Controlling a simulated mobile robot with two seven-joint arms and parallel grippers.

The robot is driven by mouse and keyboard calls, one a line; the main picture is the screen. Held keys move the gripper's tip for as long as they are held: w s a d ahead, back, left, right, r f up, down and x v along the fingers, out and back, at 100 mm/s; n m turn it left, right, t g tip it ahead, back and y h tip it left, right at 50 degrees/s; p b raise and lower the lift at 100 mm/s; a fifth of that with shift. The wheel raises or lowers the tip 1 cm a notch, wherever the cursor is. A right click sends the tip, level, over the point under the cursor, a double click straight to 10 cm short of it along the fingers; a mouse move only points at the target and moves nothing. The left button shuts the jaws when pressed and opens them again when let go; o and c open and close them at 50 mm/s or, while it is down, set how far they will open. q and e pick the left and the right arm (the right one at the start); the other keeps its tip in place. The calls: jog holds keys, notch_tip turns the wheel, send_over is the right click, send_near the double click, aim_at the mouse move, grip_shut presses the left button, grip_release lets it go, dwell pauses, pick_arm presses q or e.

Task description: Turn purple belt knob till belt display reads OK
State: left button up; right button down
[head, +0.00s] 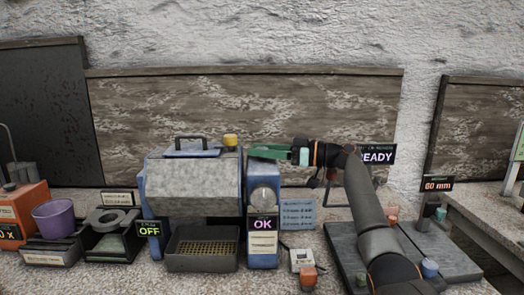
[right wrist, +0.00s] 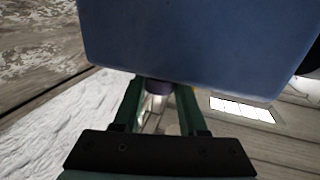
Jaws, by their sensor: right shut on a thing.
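The blue machine tower (head: 262,250) stands at the middle of the bench. Its front display (head: 262,224) reads OK in pink; the small line above it is too small to read. My right gripper (head: 254,152) reaches in from the right, its green fingers at the top of the tower. In the right wrist view, the purple knob (right wrist: 158,87) sits between the green fingers against the blue housing (right wrist: 190,40), and the gripper is shut on it. The knob is hidden in the head view. My left gripper is not in view.
A grey dial (head: 264,196) is on the tower front. Left of it are a grey-blue drum (head: 194,183), a tray (head: 202,262), a display reading OFF (head: 149,229) and a purple cup (head: 55,217). A READY display (head: 377,154) stands behind my right arm.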

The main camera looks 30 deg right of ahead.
jog(key=c, duration=0.7)
grip_release()
jog(key=shift+c, duration=0.2)
jog(key=b+v, duration=0.2)
jog(key=v, duration=1)
jog(key=shift+s+d, duration=0.2)
